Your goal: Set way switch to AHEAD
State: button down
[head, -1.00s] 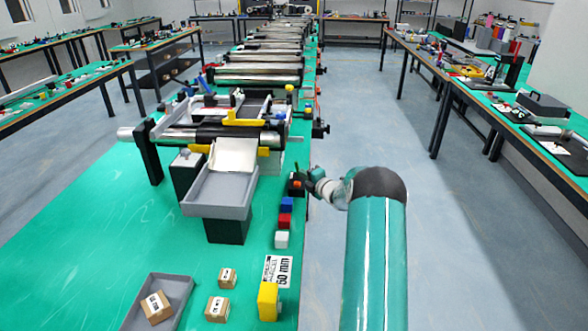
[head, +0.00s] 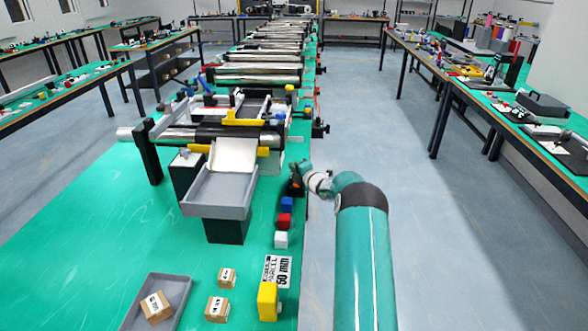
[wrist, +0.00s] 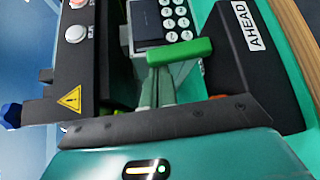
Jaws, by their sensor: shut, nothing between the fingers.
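The way switch (wrist: 262,85) is a black box with a white AHEAD label (wrist: 247,25) on its right part in the wrist view. A green handle (wrist: 182,51) lies across the view beside it. My gripper (wrist: 157,88) is shut and empty, with its fingertips close to the green handle; I cannot tell whether they touch. A bit of orange (wrist: 218,97) shows behind the gripper body. In the head view my gripper (head: 297,176) is at the right table edge over the switch, and hides much of it.
A black box with a keypad (wrist: 178,20), buttons and a yellow warning sign (wrist: 72,98) is close to my gripper. Blue, red and white blocks (head: 285,220) line the table edge nearer me. A grey chute tray (head: 215,195) stands to the left. The aisle at right is clear.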

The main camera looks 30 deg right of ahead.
jog(key=shift+s+d+m+t, duration=0.2)
jog(key=shift+d+m+t, duration=0.1)
jog(key=shift+m+t, duration=0.15)
jog(key=shift+s+d+r, duration=0.1)
jog(key=shift+s+d, duration=0.3)
jog(key=shift+d, duration=0.1)
jog(key=shift+s+d, duration=0.4)
jog(key=shift+d, duration=0.15)
jog(key=shift+f, duration=0.2)
